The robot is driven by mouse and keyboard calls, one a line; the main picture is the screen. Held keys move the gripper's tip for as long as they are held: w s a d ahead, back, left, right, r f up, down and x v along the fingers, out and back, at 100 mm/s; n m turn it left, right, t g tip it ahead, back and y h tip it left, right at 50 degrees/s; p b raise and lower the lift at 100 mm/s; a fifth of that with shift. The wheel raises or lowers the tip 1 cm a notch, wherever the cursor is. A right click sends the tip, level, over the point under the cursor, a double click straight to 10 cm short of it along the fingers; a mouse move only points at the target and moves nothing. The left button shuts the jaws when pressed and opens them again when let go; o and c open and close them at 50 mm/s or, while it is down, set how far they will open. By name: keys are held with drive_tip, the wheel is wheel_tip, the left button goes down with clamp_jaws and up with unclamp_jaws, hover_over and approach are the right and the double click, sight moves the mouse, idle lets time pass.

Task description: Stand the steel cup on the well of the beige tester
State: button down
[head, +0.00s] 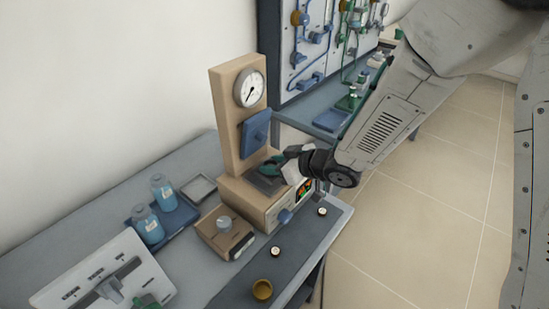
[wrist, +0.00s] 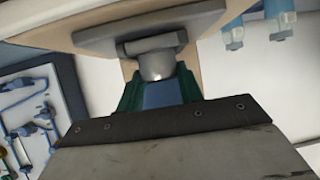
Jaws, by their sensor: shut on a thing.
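The beige tester (head: 240,132) stands on the bench, with a round gauge on its column and a blue block below it. Its dark grey well area (head: 266,181) is at the column's foot. My gripper (head: 273,167) is low over this area, reaching in from the right. In the wrist view my gripper's green fingers (wrist: 158,88) are shut on the steel cup (wrist: 157,66). The cup is up against a grey plate (wrist: 150,43) of the tester; I cannot tell whether it touches. The cup is hidden or too small to make out in the head view.
A small beige device (head: 225,236) with a grey round top stands left of the tester. Blue-filled bottles (head: 149,226) are in a blue tray farther left. A tubing panel (head: 320,40) stands behind.

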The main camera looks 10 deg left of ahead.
drive_tip(key=shift+f, duration=0.3)
drive_tip(key=c, duration=0.8)
unclamp_jaws()
drive_tip(key=shift+c, duration=0.2)
drive_tip(key=v, duration=0.8)
drive_tip(key=shift+a, duration=0.1)
